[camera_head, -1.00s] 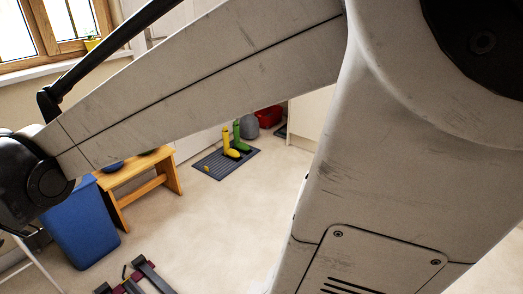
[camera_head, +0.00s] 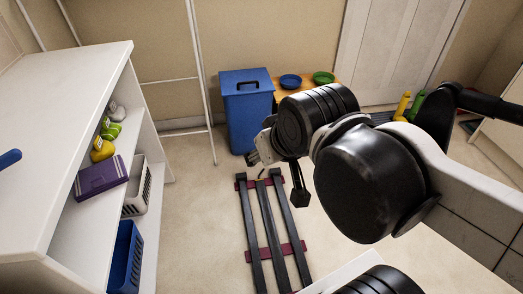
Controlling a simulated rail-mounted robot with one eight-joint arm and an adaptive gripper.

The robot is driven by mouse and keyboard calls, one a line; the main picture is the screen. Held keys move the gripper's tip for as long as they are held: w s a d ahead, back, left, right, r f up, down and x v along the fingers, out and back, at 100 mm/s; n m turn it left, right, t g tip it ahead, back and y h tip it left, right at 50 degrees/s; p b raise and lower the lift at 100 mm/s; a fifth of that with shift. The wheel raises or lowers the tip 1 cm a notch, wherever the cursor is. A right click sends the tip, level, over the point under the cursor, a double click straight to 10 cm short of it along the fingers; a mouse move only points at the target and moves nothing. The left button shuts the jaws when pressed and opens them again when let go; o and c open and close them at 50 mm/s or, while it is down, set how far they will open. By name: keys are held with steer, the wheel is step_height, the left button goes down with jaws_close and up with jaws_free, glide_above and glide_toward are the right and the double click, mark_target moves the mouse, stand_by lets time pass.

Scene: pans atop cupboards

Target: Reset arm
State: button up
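My arm reaches in from the right, its large black joints in the middle of the view. My gripper (camera_head: 278,178) is at the arm's far end, above the floor and in front of the blue bin. One dark finger hangs down, and a greyish part shows to its left. The wrist joints hide much of the gripper, so I cannot tell how far apart its fingers are. I see nothing held in it.
A white shelf unit (camera_head: 62,110) stands at left, with a blue handle (camera_head: 9,158) at its top. A blue bin (camera_head: 249,110), a wooden stool with blue (camera_head: 290,81) and green (camera_head: 323,77) dishes, and a dark floor rack (camera_head: 268,230) are ahead.

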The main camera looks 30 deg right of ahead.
step_height(320, 180, up, 10)
steer(key=p, duration=1)
steer(key=shift+r, duration=0.25)
